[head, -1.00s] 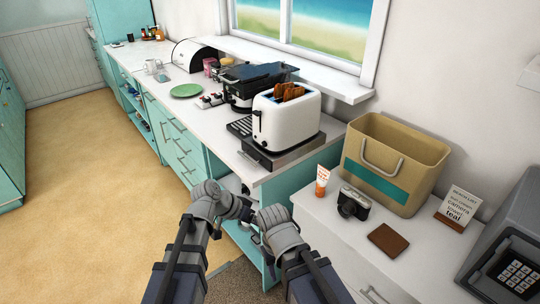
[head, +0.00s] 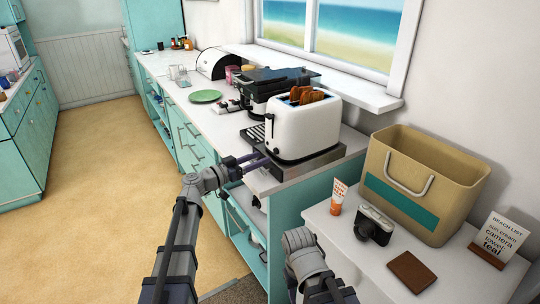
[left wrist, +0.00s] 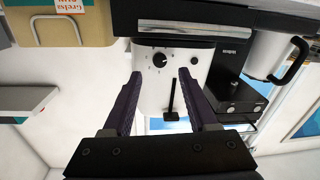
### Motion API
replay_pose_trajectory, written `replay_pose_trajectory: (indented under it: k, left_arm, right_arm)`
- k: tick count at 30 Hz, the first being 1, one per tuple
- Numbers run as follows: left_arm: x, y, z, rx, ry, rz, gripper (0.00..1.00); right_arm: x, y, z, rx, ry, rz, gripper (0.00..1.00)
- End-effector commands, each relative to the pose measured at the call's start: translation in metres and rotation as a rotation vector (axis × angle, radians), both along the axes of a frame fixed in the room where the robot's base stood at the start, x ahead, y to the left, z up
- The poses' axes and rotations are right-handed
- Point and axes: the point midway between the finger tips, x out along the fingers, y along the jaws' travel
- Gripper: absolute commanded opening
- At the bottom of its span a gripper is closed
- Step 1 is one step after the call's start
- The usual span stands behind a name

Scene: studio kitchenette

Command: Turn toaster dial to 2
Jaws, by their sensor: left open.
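The white toaster (head: 305,130) stands at the right end of the counter with browned toast (head: 308,96) in its slots. Its front shows in the left wrist view, upside down, with a black dial (left wrist: 158,60) ringed by small marks and a dark lever (left wrist: 173,102). I cannot read the dial's setting. My left gripper (head: 258,158) is open in front of the toaster's front. In the left wrist view its fingers (left wrist: 160,74) appear either side of the dial, with nothing between them; contact is not clear. My right gripper (head: 297,240) is low beside the counter's end, its fingers hidden.
The toaster stands on a dark, steel-fronted base (head: 300,165). A black coffee machine (head: 272,88) is behind it, and a green plate (head: 205,96) lies farther along. A tan bag (head: 425,180), camera (head: 374,224) and sunscreen tube (head: 338,196) occupy the lower cabinet to the right.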

Motion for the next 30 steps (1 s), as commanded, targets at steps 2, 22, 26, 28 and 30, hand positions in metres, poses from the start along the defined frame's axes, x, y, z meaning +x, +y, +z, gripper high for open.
replay_pose_trajectory:
  k: [2, 22, 26, 28, 30]
  left_arm:
    - [0.011, -0.011, 0.000, 0.001, 0.000, -0.002, 0.59]
    - [0.033, -0.038, 0.000, 0.000, 0.001, 0.000, 0.58]
    - [0.033, -0.038, 0.000, 0.000, 0.001, 0.000, 0.43]
    - [0.033, -0.038, 0.000, 0.000, 0.001, 0.000, 0.35]
    - [0.033, -0.038, 0.000, 0.000, 0.001, 0.000, 0.27]
  right_arm:
    - [0.000, 0.000, 0.000, 0.000, 0.000, 0.000, 0.50]
    - [0.000, 0.000, 0.000, 0.000, 0.000, 0.000, 0.50]
    - [0.000, 0.000, 0.000, 0.000, 0.000, 0.000, 0.50]
    - [0.000, 0.000, 0.000, 0.000, 0.000, 0.000, 0.50]
    - [0.000, 0.000, 0.000, 0.000, 0.000, 0.000, 0.50]
